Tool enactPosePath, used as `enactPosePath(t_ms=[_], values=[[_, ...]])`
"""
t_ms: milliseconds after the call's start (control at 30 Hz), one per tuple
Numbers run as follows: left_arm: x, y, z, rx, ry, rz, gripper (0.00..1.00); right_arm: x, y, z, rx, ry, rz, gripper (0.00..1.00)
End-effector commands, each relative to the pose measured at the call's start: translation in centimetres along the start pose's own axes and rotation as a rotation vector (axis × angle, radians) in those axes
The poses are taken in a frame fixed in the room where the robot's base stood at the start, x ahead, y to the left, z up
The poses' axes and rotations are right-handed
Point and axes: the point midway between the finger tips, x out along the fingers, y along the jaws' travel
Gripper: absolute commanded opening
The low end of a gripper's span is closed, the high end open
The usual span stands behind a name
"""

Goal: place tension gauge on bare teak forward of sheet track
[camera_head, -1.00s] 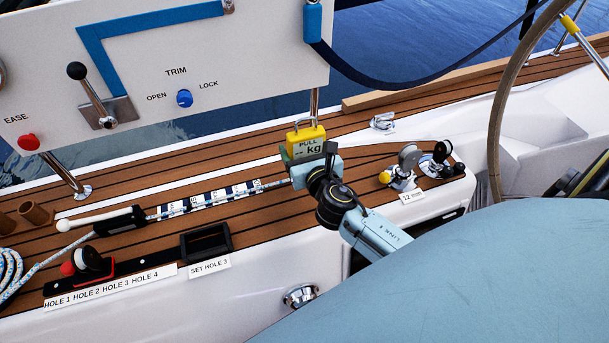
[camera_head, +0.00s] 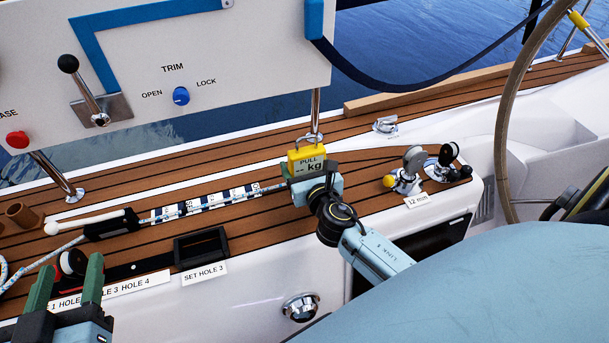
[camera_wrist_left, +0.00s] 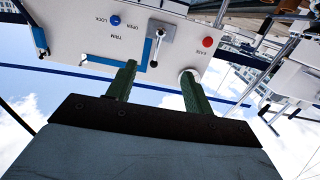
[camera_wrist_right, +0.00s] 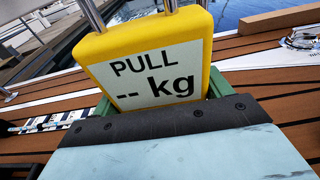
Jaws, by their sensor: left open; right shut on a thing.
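The yellow tension gauge (camera_head: 306,160), marked PULL and -- kg, is upright in my right gripper (camera_head: 308,180), low over the teak. In the right wrist view the gauge (camera_wrist_right: 150,65) fills the upper middle, with its lower edge hidden by the gripper. I cannot tell whether it touches the deck. The black sheet track (camera_head: 150,264) runs behind the HOLE labels at lower left. My left gripper (camera_head: 66,280) is open and empty in front of it, hiding part of the labels. Bare teak (camera_head: 350,193) shows to the right of my right gripper.
A blue-white line crosses a striped scale (camera_head: 205,202) to my right gripper. A black open box (camera_head: 202,246) stands behind the SET HOLE 3 label. Winch-like fittings (camera_head: 408,172) stand at right. The white panel (camera_head: 200,60) overhangs the back; the steering wheel (camera_head: 505,130) is at right.

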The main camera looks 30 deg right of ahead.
Motion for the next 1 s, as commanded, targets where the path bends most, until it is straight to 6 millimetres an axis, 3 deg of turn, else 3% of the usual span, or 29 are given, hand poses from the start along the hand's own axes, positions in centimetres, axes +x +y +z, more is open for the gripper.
enactPosePath(t_ms=[300,500,1000], values=[[-0.7,1.1,-5.7,-0.014,0.387,0.029,0.52,0.4,0.0,-2.3,0.002,-0.001,-0.001,0.45],[-1.9,1.5,-8.1,-0.022,0.554,0.039,0.52,0.5,0.0,-3.1,0.002,-0.002,0.0,0.45],[-2.4,1.5,-8.8,-0.024,0.624,0.041,0.52,0.6,0.0,-3.6,0.001,-0.001,0.0,0.45]])
